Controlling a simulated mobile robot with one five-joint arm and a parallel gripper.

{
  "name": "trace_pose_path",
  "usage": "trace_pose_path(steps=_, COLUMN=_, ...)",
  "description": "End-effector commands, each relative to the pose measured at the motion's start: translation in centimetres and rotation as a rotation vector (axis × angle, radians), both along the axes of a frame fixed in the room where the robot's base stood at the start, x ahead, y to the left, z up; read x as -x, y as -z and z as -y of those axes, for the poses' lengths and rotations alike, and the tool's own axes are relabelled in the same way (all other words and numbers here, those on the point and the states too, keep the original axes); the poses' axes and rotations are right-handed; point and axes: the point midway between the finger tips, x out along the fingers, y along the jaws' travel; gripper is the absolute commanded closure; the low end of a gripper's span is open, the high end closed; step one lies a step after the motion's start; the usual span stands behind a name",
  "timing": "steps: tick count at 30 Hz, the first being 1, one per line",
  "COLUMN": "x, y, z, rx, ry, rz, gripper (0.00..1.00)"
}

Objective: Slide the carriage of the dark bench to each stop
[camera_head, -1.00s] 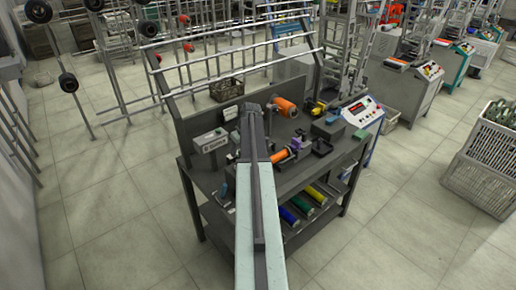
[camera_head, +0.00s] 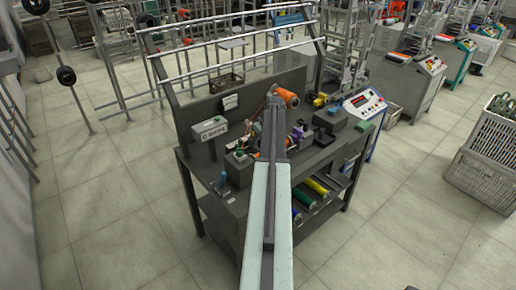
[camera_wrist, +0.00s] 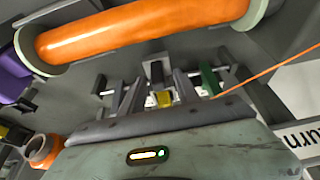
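The dark bench (camera_head: 190,165) stands in the middle of the head view, with winding gear on its top. My gripper (camera_wrist: 157,92) is low over the gear. In the head view my arm hides it. In the wrist view its two grey fingers look apart, with a small yellow piece (camera_wrist: 164,99) showing between them. I cannot tell whether they touch it, or whether it belongs to the carriage; I cannot pick out the carriage surely. An orange bobbin (camera_wrist: 140,32) with pale flanges lies across the top of the wrist view. An orange thread (camera_wrist: 265,72) runs to the right.
A sign box (camera_head: 211,129) stands at the bench's left and a control box (camera_head: 363,106) at its right. A purple part (camera_wrist: 12,75) is left of the bobbin. Coloured spools (camera_head: 318,187) lie on the lower shelf. A pale crate (camera_head: 478,182) stands right; the floor between is clear.

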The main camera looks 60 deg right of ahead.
Motion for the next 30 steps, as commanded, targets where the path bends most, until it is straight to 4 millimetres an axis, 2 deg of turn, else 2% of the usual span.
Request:
trace_pose_path(steps=6, x=-0.02, y=-0.01, z=0.02, rx=0.0, ry=0.0, rz=0.0, gripper=0.62)
trace_pose_path(steps=7, x=-0.02, y=-0.01, z=0.02, rx=0.0, ry=0.001, rz=0.0, gripper=0.67)
trace_pose_path(steps=10, x=-0.02, y=-0.02, z=0.03, rx=0.0, ry=0.001, rz=0.0, gripper=0.95)
trace_pose_path(steps=11, x=-0.01, y=-0.02, z=0.02, rx=0.0, ry=0.001, rz=0.0, gripper=1.0)
trace_pose_path(steps=30, x=0.07, y=0.0, z=0.06, rx=-0.001, ry=0.002, rz=0.0, gripper=1.0)
